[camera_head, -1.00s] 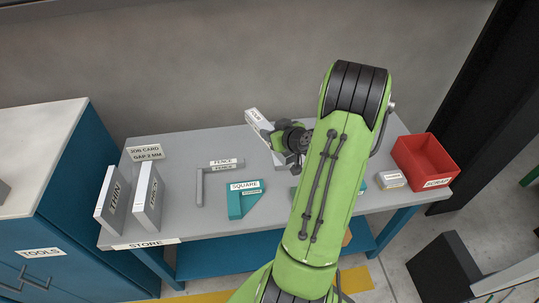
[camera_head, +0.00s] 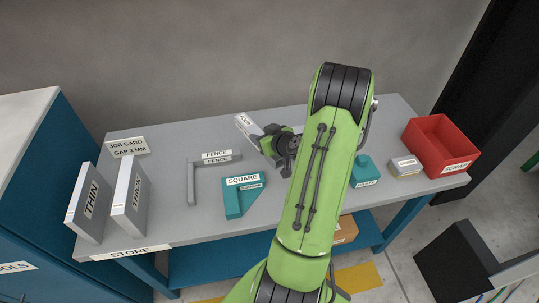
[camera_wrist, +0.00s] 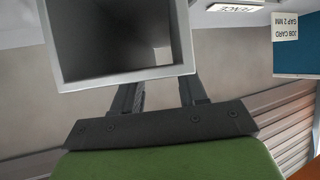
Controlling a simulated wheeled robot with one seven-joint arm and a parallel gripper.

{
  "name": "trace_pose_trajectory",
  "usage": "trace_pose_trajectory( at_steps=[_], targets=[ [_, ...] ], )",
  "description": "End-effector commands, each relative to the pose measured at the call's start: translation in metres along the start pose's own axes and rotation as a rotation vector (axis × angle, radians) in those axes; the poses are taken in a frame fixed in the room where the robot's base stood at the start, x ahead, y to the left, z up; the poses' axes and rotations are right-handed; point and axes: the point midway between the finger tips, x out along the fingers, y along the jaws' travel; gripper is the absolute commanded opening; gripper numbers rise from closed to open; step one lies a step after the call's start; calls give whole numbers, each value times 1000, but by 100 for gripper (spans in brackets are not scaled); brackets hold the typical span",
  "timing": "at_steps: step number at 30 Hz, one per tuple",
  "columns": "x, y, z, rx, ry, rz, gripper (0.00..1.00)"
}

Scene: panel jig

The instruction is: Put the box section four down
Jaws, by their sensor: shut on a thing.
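The box section four (camera_head: 246,125) is a pale piece labelled FOUR, at the back middle of the bench in the head view. My gripper (camera_head: 268,139) is at its right end, partly hidden by my green arm. In the wrist view the box section (camera_wrist: 125,78) shows as a hollow square tube with its open end towards the camera. My gripper is shut on it; the fingers (camera_wrist: 160,92) show below the tube. The head view does not show clearly whether the tube touches the bench top.
On the grey bench (camera_head: 170,228) are the fence (camera_head: 193,178), teal square (camera_head: 239,197), thin panel (camera_head: 88,204), thick panel (camera_head: 130,198), a teal bottle-like item (camera_head: 364,172), a small labelled block (camera_head: 405,166) and the red scrap bin (camera_head: 440,146). The job card (camera_head: 127,146) stands back left.

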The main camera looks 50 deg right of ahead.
Motion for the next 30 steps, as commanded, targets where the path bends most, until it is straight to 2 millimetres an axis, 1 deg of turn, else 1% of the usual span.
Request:
trace_pose_trajectory(
  at_steps=[1, 5, 9, 11, 17, 22, 23, 27, 30],
  targets=[
    [7, 0, 12, 4, -1, -1, 0],
    [16, -1, 29, 4, 1, -1, 0],
    [29, -1, 52, 3, 1, 0, 0],
    [31, -1, 56, 2, 2, 0, 0],
    [31, -1, 55, -1, 3, 1, 0],
    [32, -1, 58, -1, 3, 1, 0],
    [32, -1, 58, -1, 1, 1, 45],
    [32, -1, 58, -1, 1, 1, 67],
    [32, -1, 58, -1, 1, 1, 68]
  ],
)
